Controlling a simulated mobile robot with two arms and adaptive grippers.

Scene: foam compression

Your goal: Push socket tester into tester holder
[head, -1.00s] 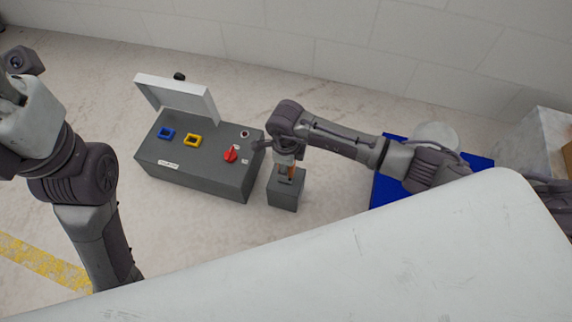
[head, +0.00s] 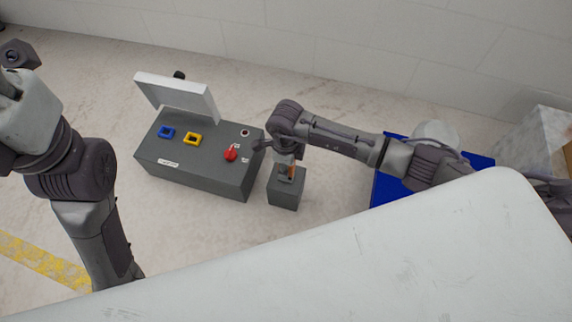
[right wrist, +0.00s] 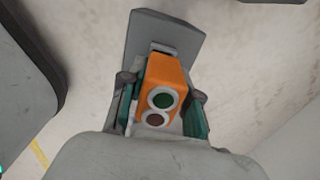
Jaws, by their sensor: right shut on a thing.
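The orange socket tester (right wrist: 165,75) shows in the right wrist view, with a green and a dark red round spot in white rings on its near end. My right gripper (right wrist: 160,112) is shut on it, one finger along each side. My left gripper (head: 12,88) is partly cut off at the left edge.
A dark grey box (head: 205,178) with an open white lid (head: 180,97), blue and yellow sockets and a red knob stands just left of the holder. A blue mat (head: 388,185) lies at right, partly under my right arm. The floor in front of the box is clear.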

